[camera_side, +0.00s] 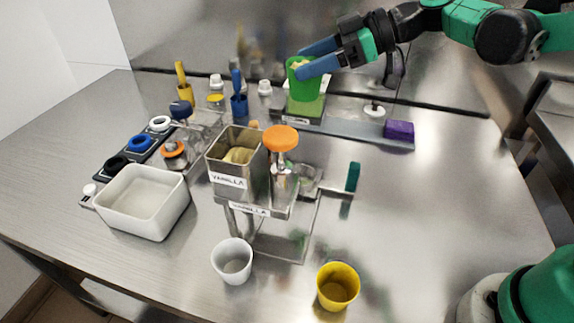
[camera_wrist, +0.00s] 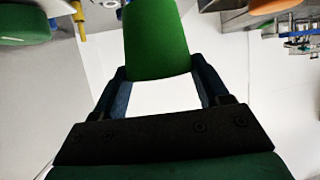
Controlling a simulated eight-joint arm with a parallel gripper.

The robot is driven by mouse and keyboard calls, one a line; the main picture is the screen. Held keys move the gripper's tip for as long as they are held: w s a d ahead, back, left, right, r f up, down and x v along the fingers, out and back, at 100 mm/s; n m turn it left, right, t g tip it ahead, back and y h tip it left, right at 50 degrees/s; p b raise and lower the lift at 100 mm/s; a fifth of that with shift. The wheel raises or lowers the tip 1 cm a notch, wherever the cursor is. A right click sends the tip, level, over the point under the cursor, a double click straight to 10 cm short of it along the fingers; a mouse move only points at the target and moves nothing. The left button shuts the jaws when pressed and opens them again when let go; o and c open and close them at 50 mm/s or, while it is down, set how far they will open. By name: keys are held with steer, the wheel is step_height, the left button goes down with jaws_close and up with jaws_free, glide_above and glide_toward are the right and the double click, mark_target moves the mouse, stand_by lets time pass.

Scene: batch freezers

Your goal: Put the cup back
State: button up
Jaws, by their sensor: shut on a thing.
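A green cup (camera_side: 303,83) with pale yellow content at its rim stands upright at the back of the table, between the blue fingers of my gripper (camera_side: 308,62). My gripper is shut on it. The cup's base is at or just above a green block or pad (camera_side: 303,109) on the back bench strip; I cannot tell whether they touch. In the wrist view the green cup (camera_wrist: 157,40) fills the space between the fingers. A white cup (camera_side: 232,261) and a yellow cup (camera_side: 338,287) stand empty at the front of the table.
A metal vanilla container (camera_side: 236,160) and an orange-knobbed dispenser (camera_side: 281,160) stand mid-table. A white tub (camera_side: 143,201) is at the left. A purple block (camera_side: 399,130) lies right of the green pad. The right side of the table is clear.

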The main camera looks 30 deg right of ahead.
step_height(320, 180, down, 18)
steer(key=shift+r, duration=0.25)
stand_by(0.3)
steer(key=o, duration=1.4)
steer(key=shift+f, duration=0.1)
